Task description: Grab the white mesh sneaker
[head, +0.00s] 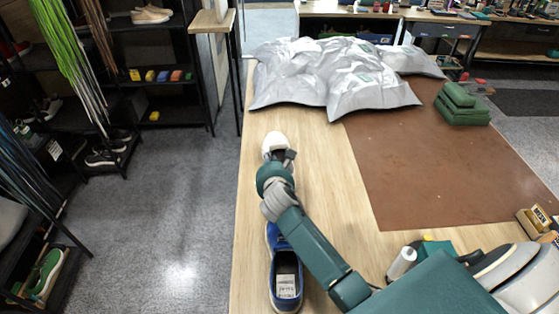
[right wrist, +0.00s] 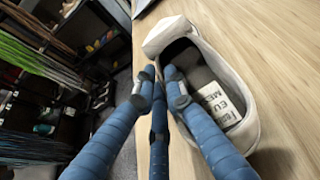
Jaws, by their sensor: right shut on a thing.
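The white mesh sneaker (head: 273,141) is near the left edge of the wooden table in the head view, partly hidden behind my right arm. In the right wrist view the white sneaker (right wrist: 240,125) fills the right side, its opening and a printed label inside visible. My right gripper (head: 288,156) is at the sneaker's opening. In the right wrist view its blue fingers (right wrist: 160,78) are closed on the sneaker's left side wall near the collar. I cannot tell whether the sole touches the table. My left gripper is not in view.
A blue shoe (head: 285,270) lies on the table below my right arm. Grey cushion-like bags (head: 330,75) cover the far end. A brown mat (head: 435,165) holds a green stack (head: 462,105). Shelves (head: 160,70) are left, across open floor.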

